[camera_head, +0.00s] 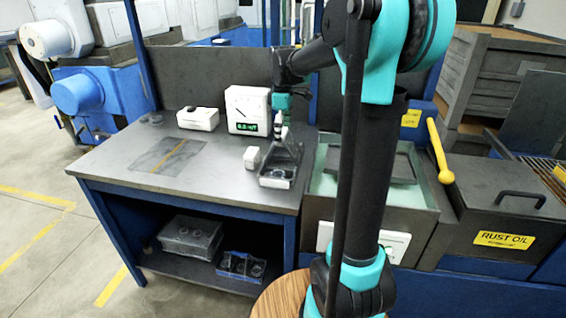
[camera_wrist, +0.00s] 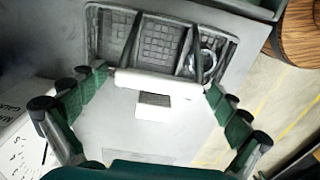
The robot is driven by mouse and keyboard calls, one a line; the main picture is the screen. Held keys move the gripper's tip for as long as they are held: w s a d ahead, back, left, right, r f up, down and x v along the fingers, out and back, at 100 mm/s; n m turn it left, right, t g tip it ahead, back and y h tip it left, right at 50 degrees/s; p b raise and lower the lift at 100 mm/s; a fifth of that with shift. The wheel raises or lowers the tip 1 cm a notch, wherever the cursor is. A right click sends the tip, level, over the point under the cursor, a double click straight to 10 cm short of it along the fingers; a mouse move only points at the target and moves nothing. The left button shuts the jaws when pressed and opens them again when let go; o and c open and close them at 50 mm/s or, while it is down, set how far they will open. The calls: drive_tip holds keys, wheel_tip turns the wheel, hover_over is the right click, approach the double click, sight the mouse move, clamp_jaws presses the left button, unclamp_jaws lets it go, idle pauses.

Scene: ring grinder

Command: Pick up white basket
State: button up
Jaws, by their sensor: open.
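The basket (camera_head: 277,182) stands on the grey workbench, near its right end. It looks grey with a perforated floor in the wrist view (camera_wrist: 145,38), and its raised cross handle (camera_wrist: 158,83) is white. A metal ring (camera_wrist: 208,60) lies inside at one side. My gripper (camera_head: 282,124) is above the basket, pointing down. In the wrist view my gripper (camera_wrist: 158,84) is open, with one finger at each end of the white handle. A narrow gap seems to show at each side; contact is not clear.
A small white block (camera_head: 252,157) sits left of the basket. A gauge box (camera_head: 248,100) and a white case (camera_head: 198,118) stand behind on the workbench (camera_head: 120,160). A tank (camera_head: 412,196) adjoins on the right. The bench's left front is clear.

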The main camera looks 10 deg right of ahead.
drive_tip(key=shift+c, duration=0.2)
drive_tip(key=c, duration=1.8)
drive_tip(key=shift+r, duration=0.1)
